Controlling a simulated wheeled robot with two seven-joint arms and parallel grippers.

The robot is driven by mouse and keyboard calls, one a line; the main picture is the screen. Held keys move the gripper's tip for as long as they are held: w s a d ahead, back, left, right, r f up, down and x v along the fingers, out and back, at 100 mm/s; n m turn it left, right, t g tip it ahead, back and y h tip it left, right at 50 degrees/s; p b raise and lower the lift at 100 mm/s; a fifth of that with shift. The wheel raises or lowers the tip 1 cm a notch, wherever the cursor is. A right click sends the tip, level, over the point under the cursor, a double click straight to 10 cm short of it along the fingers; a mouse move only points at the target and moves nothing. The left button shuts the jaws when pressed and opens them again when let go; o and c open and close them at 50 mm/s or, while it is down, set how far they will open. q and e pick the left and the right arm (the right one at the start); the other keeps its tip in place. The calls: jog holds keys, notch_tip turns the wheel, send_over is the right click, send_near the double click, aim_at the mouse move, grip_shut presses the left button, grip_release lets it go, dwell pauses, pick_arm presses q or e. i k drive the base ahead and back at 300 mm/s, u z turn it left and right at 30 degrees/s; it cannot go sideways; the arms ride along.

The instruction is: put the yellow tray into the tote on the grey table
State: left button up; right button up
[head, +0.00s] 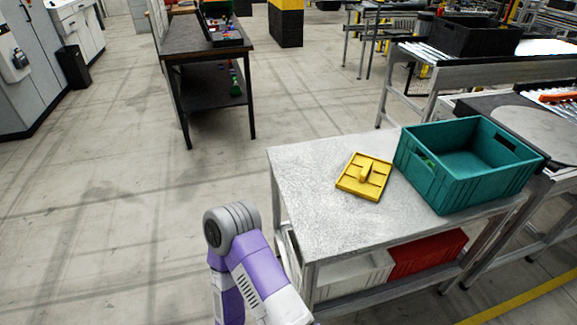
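The yellow tray (350,186) lies flat on the grey table (306,211), near the middle of its top. It is a shallow square with a raised yellow handle block in its centre. The teal tote (464,191) stands upright on the same table, to the right of the tray and apart from it. A small green thing shows inside the tote at its left wall. The rest of the tote's visible floor looks bare. A purple and white link of one of my arms shows at the bottom, left of the table. Neither of my grippers is in view.
A white bin (350,277) and a red bin (425,254) sit on the table's lower shelf. A conveyor with a black crate (474,38) stands behind at the right. A dark workbench (204,48) stands at the back left. The floor left of the table is clear.

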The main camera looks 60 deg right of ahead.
aim_at(474, 171)
jog(key=u, duration=1.3)
jog(key=k, duration=2.1)
jog(key=z, duration=1.15)
